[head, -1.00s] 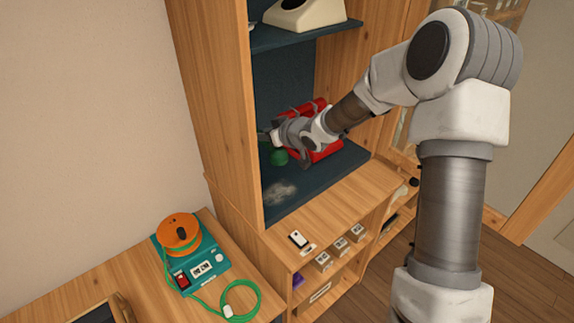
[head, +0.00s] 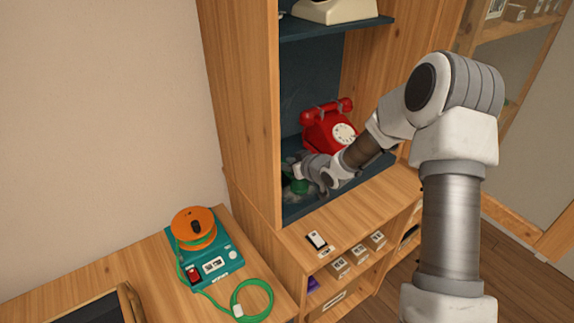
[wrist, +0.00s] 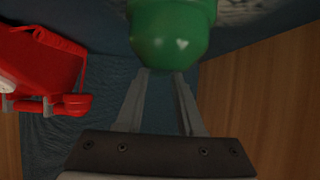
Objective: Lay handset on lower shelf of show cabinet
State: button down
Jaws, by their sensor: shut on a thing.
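The green handset (wrist: 172,32) is between my gripper's fingertips (wrist: 162,76) in the wrist view, where only its rounded end shows. In the head view the green handset (head: 299,187) is low inside the show cabinet (head: 238,110), close over the left front of the lower shelf (head: 300,209). My gripper (head: 297,174) is shut on it there. I cannot tell whether the handset touches the shelf. My wrist hides part of it.
A red dial phone (head: 326,127) stands on the lower shelf behind my gripper, its own handset on top. It is at the left in the wrist view (wrist: 45,65). A cream phone (head: 335,10) stands on the shelf above. A pale patch marks the lower shelf (wrist: 240,10).

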jog(key=shift+f, duration=0.15)
jog(key=c, duration=0.5)
grip_release()
jog(key=shift+s+d+r, duration=0.1)
jog(key=shift+r, duration=0.2)
jog(key=p+v, duration=0.1)
jog(key=v, duration=1)
jog(key=shift+s+d+r+p, duration=0.1)
jog(key=shift+s+d+p, duration=0.05)
jog(key=shift+s+p, duration=0.2)
jog(key=shift+r, duration=0.1)
